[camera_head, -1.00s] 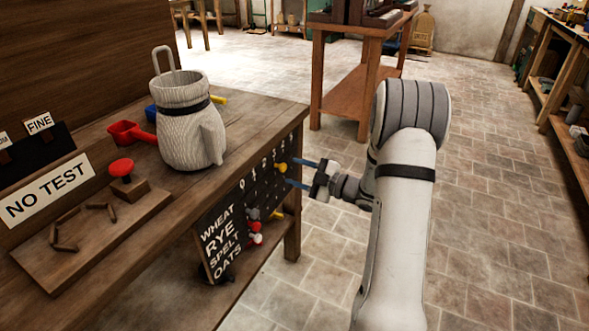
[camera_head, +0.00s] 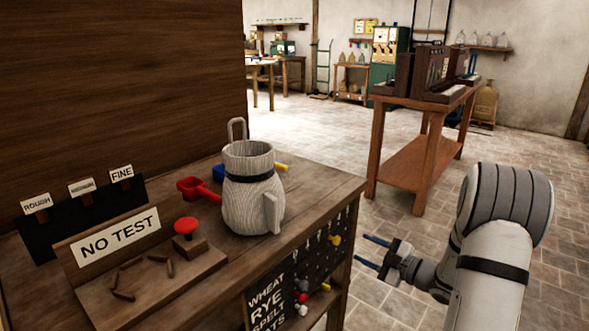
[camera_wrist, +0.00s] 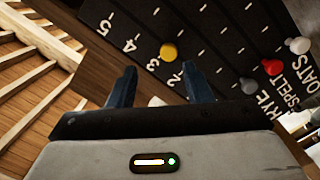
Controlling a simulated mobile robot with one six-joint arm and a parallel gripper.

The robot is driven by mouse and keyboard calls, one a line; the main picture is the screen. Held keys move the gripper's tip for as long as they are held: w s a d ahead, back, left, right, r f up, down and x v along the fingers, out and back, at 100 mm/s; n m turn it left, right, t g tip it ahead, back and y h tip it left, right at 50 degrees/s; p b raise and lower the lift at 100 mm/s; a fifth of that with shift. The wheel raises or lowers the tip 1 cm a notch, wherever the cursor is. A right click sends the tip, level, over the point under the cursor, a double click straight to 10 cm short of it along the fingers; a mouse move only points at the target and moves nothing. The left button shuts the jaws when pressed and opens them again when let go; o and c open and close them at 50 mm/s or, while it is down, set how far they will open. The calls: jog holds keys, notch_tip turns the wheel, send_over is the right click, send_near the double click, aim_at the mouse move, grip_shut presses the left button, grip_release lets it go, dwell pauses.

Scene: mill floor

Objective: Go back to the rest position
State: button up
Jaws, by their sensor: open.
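My gripper (camera_head: 373,253) is open and empty, to the right of the wooden bench (camera_head: 335,190) in the head view. Its two blue fingers point left toward the black peg board (camera_head: 310,255) on the bench's side. In the wrist view my gripper (camera_wrist: 160,88) has its fingers spread apart, with the board (camera_wrist: 215,50) beyond them. A yellow peg (camera_wrist: 168,51) shows beyond the fingers, in the row of numbers, apart from them. It also shows in the head view (camera_head: 335,240). Grey, red and white pegs sit by the grain names.
A wooden table (camera_head: 420,165) stands behind my arm. Stone floor is open to the right.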

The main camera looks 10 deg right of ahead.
notch_tip(320, 180, up, 14)
jog(key=w+m+h+p, duration=0.2)
jog(key=m+h+p, duration=0.4)
jog(key=h+p, duration=0.15)
jog(key=s+r+m+g+h+p, duration=0.2)
jog(key=s+r+m+h+p, duration=0.35)
jog(key=r, duration=0.25)
jog(key=s+a+r+m+g+p, duration=0.2)
jog(key=s+a+r+p, duration=0.1)
jog(key=s, duration=0.5)
jog(key=s+a+r+m+g+y+p, duration=0.1)
jog(key=s+a+r+m+g+p, duration=0.1)
jog(key=s, duration=0.6)
jog(key=s+a+r+m+g+p, duration=0.2)
jog(key=s+a+r+g+p, duration=0.1)
jog(key=s+a, duration=0.3)
jog(key=s+g+p, duration=0.1)
jog(key=s, duration=0.1)
jog(key=shift+s+a+r, duration=0.15)
jog(key=shift+s+r, duration=0.2)
jog(key=shift+c, duration=1)
